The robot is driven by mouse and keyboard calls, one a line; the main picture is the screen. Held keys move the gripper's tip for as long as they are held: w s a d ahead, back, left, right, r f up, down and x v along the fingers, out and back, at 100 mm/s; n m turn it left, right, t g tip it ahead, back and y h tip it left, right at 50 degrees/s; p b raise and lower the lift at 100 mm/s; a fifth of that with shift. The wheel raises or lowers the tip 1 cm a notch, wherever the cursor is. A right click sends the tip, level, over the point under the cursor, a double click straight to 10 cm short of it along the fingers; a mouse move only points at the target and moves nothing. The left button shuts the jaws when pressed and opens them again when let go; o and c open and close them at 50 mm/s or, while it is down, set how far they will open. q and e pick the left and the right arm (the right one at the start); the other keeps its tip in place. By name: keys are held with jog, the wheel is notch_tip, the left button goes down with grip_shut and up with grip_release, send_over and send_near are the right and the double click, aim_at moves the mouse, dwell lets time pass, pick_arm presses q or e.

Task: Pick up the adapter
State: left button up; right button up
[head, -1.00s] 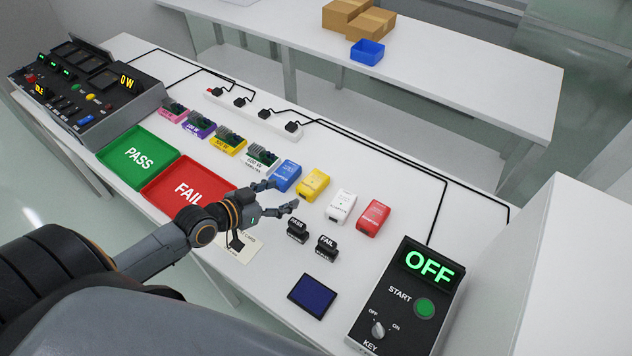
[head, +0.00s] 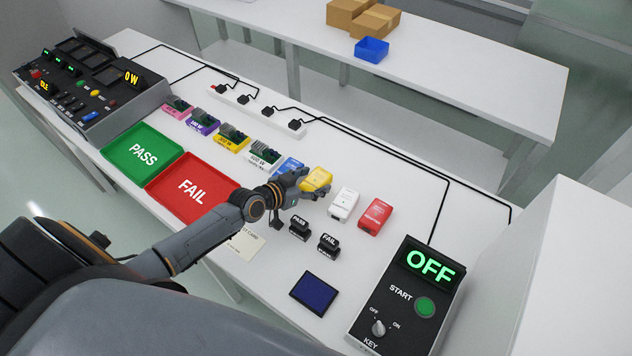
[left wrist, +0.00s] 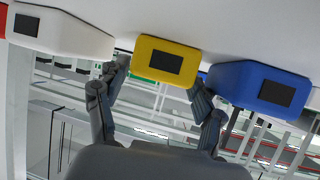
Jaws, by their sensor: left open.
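Several adapters stand in a row on the white table: a blue one (head: 288,166), a yellow one (head: 318,179), a white one (head: 343,204) and a red one (head: 375,215). My left gripper (head: 312,185) is open at the near side of the yellow adapter, and partly covers the blue one. In the left wrist view, the gripper's fingers (left wrist: 160,95) spread on either side of the yellow adapter (left wrist: 167,62), with the white adapter (left wrist: 62,32) to the left and the blue adapter (left wrist: 260,88) to the right. My right gripper is not in view.
PASS (head: 300,228) and FAIL (head: 329,245) stamps stand in front of the adapters. A green PASS tray (head: 120,141) and a red FAIL tray (head: 165,212) lie to the left. A control box (head: 385,310) reading OFF stands at the front right.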

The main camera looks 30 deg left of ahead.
pick_arm(q)
jog(key=c, duration=1.2)
jog(key=shift+r, duration=0.1)
